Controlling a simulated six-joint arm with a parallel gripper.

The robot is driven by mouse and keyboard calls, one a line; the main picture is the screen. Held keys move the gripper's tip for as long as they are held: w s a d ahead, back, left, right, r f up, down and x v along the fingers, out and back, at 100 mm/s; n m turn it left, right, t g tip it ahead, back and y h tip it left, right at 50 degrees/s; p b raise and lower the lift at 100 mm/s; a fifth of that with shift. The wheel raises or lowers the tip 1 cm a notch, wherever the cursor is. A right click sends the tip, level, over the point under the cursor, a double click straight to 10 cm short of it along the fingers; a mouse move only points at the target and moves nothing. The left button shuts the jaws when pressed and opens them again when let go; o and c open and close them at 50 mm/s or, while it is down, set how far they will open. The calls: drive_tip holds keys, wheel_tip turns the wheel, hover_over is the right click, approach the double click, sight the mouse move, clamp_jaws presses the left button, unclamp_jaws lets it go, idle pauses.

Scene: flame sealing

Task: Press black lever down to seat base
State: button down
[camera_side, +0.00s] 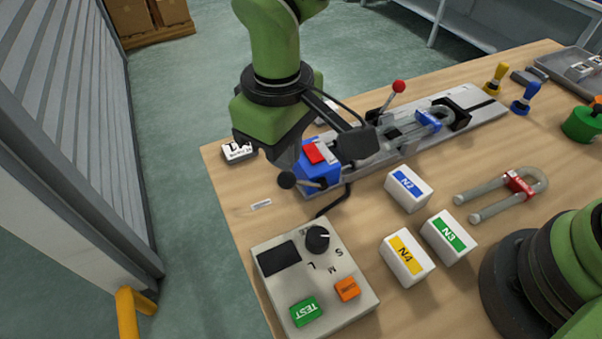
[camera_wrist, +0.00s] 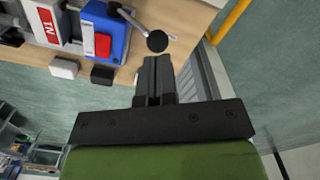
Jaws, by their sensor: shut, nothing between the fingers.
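The black lever (camera_side: 286,180) has a round knob on a metal rod and sticks out to the left of a blue block (camera_side: 318,178) with a red top button. In the wrist view the black lever's knob (camera_wrist: 157,41) lies just beyond my fingertips. My gripper (camera_wrist: 157,62) is shut and empty, with its fingers side by side and the knob in line with them. In the side view my gripper (camera_side: 284,158) is above and close to the knob; I cannot tell whether they touch. The blue block also shows in the wrist view (camera_wrist: 82,25).
The block sits at the near end of a metal fixture (camera_side: 478,103) with a red-knobbed lever (camera_side: 399,88). A control box (camera_side: 350,297) stands in front. White boxes N2 (camera_side: 408,189), N3 (camera_side: 448,237) and N4 (camera_side: 406,257) are at right, near a U-shaped tube (camera_side: 519,184).

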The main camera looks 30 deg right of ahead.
sight(279, 179)
drive_tip(key=shift+f, duration=0.15)
drive_tip(key=shift+f, duration=1.25)
drive_tip(key=shift+a+f, duration=0.4)
drive_tip(key=shift+f, duration=0.2)
drive_tip(key=shift+a+f, duration=0.25)
drive_tip(key=shift+f, duration=0.3)
idle(0.4)
